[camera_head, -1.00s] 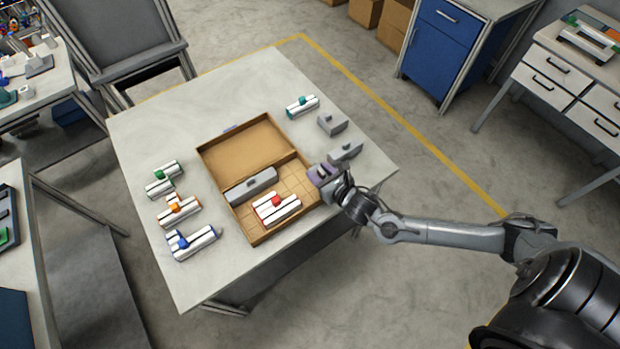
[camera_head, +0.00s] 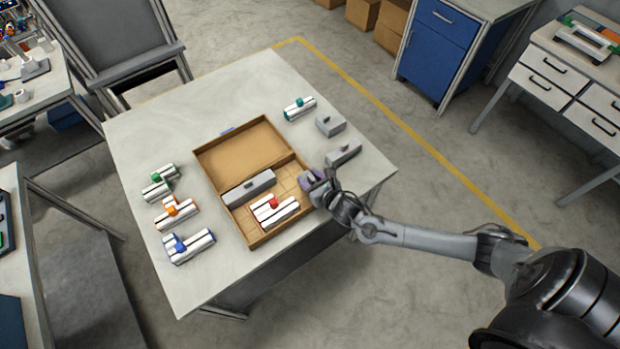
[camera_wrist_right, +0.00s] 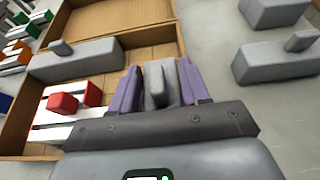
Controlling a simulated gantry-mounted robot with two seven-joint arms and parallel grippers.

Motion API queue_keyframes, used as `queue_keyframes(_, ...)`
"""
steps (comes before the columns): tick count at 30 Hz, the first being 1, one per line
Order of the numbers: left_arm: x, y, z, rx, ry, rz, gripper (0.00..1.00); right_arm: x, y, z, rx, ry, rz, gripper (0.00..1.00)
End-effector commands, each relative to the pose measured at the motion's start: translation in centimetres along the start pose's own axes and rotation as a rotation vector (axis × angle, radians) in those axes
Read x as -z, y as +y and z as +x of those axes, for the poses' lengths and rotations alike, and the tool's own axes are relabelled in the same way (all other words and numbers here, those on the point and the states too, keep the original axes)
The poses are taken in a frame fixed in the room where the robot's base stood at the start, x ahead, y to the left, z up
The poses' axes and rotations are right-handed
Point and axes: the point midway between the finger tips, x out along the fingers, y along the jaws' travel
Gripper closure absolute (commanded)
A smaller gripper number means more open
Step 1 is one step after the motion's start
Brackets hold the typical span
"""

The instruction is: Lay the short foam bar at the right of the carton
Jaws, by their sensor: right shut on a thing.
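The carton (camera_head: 217,208) lies open on the table, its lid folded back. A long grey foam bar (camera_head: 250,187) with a knob lies in its base, beside a white reel pack with a red clip (camera_head: 274,208). My right gripper (camera_head: 311,180) is at the carton's right wall, in the upper right part. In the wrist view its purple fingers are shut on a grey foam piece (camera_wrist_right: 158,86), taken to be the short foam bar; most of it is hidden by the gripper. Whether it touches the carton floor I cannot tell. My left gripper is out of view.
Two other grey foam pieces, a block (camera_head: 330,126) and a bar (camera_head: 343,153), lie right of the carton. A teal-clipped pack (camera_head: 300,108) lies behind them. Green (camera_head: 160,182), orange (camera_head: 176,212) and blue (camera_head: 190,246) packs lie on the left.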

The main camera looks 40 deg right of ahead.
Motion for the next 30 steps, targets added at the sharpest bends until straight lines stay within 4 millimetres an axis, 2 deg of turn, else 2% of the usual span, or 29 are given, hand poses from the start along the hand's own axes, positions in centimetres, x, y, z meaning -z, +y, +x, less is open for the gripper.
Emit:
queue_keyframes(18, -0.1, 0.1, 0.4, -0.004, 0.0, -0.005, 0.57, 1.1, 0.0, 0.4, 0.0, 0.0, 0.0, 0.83)
queue_keyframes(19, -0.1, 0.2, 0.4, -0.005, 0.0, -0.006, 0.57, 1.1, 0.0, 0.4, 0.0, 0.001, 0.0, 0.5)
queue_keyframes(23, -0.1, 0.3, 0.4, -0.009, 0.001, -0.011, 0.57, 1.2, -0.1, 0.5, 0.001, 0.002, 0.0, 0.3)
queue_keyframes(30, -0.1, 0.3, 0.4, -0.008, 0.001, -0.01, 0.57, 1.3, -0.2, 0.5, 0.005, 0.004, -0.002, 0.29)
